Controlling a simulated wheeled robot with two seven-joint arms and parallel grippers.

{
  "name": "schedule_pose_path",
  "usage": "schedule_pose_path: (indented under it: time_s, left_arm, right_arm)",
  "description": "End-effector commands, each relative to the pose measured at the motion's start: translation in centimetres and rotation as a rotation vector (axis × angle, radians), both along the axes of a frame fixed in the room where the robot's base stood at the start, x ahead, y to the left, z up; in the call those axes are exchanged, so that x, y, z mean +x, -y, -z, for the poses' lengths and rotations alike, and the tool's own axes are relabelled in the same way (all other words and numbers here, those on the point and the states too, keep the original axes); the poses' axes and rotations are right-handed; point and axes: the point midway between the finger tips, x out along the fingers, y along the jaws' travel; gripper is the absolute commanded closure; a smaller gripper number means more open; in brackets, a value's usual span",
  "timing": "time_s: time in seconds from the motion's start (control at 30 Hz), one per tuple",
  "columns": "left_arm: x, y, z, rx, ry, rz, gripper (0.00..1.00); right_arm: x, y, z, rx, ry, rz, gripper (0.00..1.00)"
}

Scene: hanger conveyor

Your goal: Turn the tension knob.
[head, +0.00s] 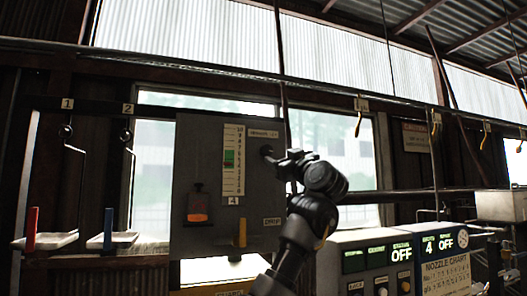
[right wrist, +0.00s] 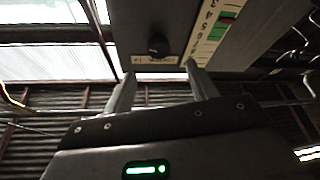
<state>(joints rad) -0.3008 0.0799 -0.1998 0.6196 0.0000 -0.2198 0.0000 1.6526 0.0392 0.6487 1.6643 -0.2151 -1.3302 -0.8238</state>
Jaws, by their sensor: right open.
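The grey control panel (head: 200,150) stands upright left of centre in the head view. A small dark round knob (head: 266,150) sits near its right edge, below a small label and right of a white numbered scale (head: 234,185) with a green band. In the right wrist view the knob (right wrist: 157,44) shows whole, just beyond the fingertips and roughly centred between them. My right gripper (right wrist: 160,78) is open and empty, its two fingers apart and pointing at the panel. In the head view my right gripper (head: 281,160) comes from the right, close beside the knob. My left gripper is not in view.
An orange-lit switch (head: 198,208) and a yellow handle (head: 240,240) are lower on the panel. Hooks numbered 1 and 2 hang at left above white trays (head: 50,241). Control boxes with lit displays (head: 378,255) stand at right. A rail (head: 200,68) with hangers runs overhead.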

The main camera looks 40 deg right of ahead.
Motion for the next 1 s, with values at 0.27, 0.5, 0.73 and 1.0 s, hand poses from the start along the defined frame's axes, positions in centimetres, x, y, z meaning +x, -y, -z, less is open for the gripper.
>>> schedule_pose_path:
  time_s: [0.27, 0.5, 0.73, 1.0]
  left_arm:
    - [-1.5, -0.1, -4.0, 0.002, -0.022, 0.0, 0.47]
    - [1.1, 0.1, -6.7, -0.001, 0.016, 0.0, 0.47]
    - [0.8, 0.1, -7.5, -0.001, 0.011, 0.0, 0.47]
    - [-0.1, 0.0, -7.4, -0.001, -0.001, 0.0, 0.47]
  right_arm:
    - [4.3, 0.9, -2.4, 0.002, -0.004, -0.002, 0.43]
    - [8.0, 1.5, -3.6, 0.002, -0.003, -0.005, 0.43]
    - [9.4, 1.7, -3.8, 0.001, -0.001, -0.004, 0.43]
    - [9.6, 1.7, -3.7, 0.001, -0.001, -0.004, 0.43]
